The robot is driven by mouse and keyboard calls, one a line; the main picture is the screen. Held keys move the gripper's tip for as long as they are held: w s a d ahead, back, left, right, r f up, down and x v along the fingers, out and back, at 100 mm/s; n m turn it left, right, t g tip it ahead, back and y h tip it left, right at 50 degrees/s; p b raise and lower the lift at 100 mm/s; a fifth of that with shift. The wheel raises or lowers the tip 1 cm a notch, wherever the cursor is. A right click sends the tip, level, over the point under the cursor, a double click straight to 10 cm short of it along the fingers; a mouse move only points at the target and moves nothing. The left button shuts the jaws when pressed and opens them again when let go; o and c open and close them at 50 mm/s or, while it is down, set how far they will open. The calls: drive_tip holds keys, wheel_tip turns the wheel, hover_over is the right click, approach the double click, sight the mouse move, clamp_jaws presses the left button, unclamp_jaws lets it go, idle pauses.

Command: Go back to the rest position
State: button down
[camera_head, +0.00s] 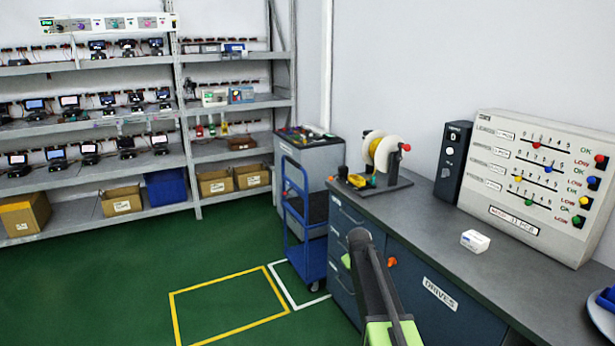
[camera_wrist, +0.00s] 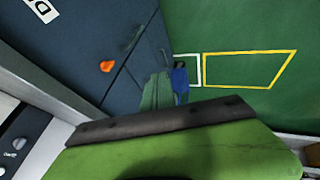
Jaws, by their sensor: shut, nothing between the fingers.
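My gripper (camera_head: 348,258) is at the far end of my dark and green arm, low in the head view, in front of the blue drawer cabinet (camera_head: 340,262). In the wrist view my gripper (camera_wrist: 158,91) shows as narrow greenish fingers close together, beyond a dark bar and a broad green part. It is shut and holds nothing. The fingers look apart from the cabinet front, though the exact gap is hard to tell. My arm hides part of the cabinet front.
An orange knob (camera_head: 392,262) sticks out of the cabinet near my arm. A blue cart (camera_head: 306,225) stands beyond. The bench (camera_head: 430,235) bears a spool stand (camera_head: 382,155), a white box (camera_head: 475,241) and a test panel (camera_head: 535,175). Green floor is clear around the yellow outline (camera_head: 232,275).

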drive_tip(key=s+a+m+g+y+p, duration=0.1)
drive_tip(key=s+a+m+g, duration=0.1)
drive_tip(key=s, duration=1.3)
drive_tip(key=s+a+m+g+y+p, duration=0.1)
drive_tip(key=s+a+g, duration=0.3)
drive_tip(key=s, duration=1.2)
drive_tip(key=shift+m+p, duration=0.3)
drive_tip(key=shift+m, duration=0.6)
drive_tip(key=c, duration=2.1)
unclamp_jaws()
